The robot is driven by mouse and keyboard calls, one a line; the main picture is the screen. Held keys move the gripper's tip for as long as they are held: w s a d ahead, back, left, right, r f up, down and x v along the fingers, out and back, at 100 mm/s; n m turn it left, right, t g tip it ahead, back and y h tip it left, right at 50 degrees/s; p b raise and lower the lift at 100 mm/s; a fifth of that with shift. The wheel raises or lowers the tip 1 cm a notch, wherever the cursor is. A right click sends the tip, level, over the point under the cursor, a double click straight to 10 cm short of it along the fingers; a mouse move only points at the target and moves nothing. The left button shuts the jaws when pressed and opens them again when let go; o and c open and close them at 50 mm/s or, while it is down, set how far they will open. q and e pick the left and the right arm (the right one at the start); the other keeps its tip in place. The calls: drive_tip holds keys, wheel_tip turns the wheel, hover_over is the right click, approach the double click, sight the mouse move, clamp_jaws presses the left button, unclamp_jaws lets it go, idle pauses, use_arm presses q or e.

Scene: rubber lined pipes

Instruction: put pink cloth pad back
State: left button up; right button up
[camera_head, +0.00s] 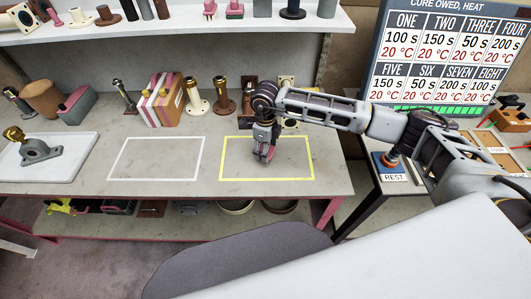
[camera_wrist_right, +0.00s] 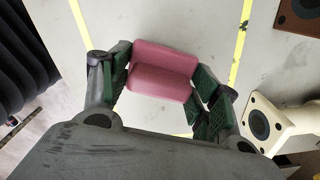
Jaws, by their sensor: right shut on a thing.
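My right gripper (camera_head: 266,154) points down over the yellow-outlined rectangle (camera_head: 267,178) on the grey bench. It is shut on a pink pad (camera_wrist_right: 163,72), a soft-looking block with a crease across it. In the right wrist view the pad sits between both green-lined fingers (camera_wrist_right: 162,92), with the grey bench top and yellow lines behind it. In the head view the pad is a small pink patch at the fingertips, mostly hidden. I cannot tell whether the pad touches the bench. My left gripper is not in view.
A white-outlined rectangle (camera_head: 156,178) left of the yellow one is empty. Flanged pipes (camera_head: 196,97) and a pink-striped box (camera_head: 162,101) line the bench's back. A white board (camera_head: 50,170) with a grey bracket lies at left. A screen (camera_head: 447,55) and a REST stand (camera_head: 389,171) are at right.

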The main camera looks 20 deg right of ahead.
drive_tip(key=shift+f, duration=1.55)
drive_tip(key=shift+f, duration=0.15)
drive_tip(key=o, duration=1.1)
drive_tip(key=shift+c, duration=0.2)
drive_tip(key=shift+r+b, duration=0.45)
drive_tip(key=shift+r, duration=5.7)
